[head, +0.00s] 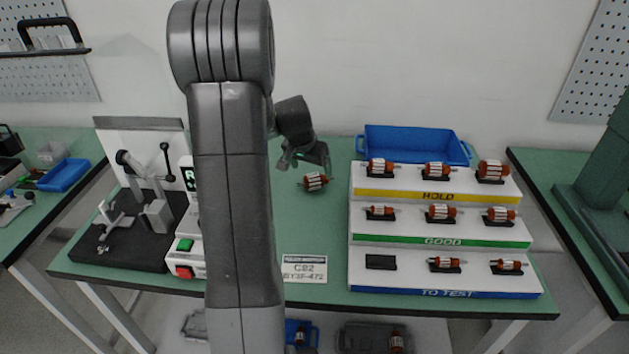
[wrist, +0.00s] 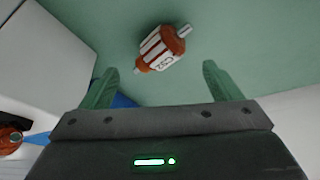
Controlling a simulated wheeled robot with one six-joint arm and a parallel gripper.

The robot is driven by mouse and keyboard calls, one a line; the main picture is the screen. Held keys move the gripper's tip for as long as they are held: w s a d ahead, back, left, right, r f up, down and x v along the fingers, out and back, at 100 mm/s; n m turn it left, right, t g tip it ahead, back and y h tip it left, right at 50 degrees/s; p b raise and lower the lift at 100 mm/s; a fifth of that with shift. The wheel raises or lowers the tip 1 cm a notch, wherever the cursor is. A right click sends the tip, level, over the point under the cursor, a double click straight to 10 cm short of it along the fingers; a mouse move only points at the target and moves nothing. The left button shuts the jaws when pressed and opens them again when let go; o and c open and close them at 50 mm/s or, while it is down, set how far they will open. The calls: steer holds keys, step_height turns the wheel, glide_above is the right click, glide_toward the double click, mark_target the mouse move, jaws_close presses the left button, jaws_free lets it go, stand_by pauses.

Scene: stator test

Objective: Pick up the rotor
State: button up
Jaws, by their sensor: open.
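A rotor (head: 315,182) with a copper and white body lies on its side on the green table, just left of the stepped stand. My gripper (head: 304,160) is just behind and above this rotor in the head view. Its two green fingers are apart with nothing between them, and the gripper also shows in the wrist view (wrist: 160,82). The rotor is apart from both fingers.
A stepped stand (head: 440,240) holds several rotors on rows HOLD, GOOD and TO TEST; one TO TEST cradle (head: 381,262) is empty. A blue bin (head: 415,140) stands behind it. A test fixture (head: 140,215) is at left.

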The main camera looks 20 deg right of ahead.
steer(key=shift+p+x, duration=0.3)
steer(key=shift+x, duration=2.85)
steer(key=shift+a, duration=0.15)
steer(key=shift+c, duration=0.5)
steer(key=c, duration=1.7)
steer(key=shift+o, duration=0.2)
step_height(320, 180, up, 10)
steer(key=shift+r, duration=0.1)
step_height(320, 180, up, 5)
steer(key=p, duration=0.3)
glide_above(313, 176)
steer(key=shift+w, duration=0.15)
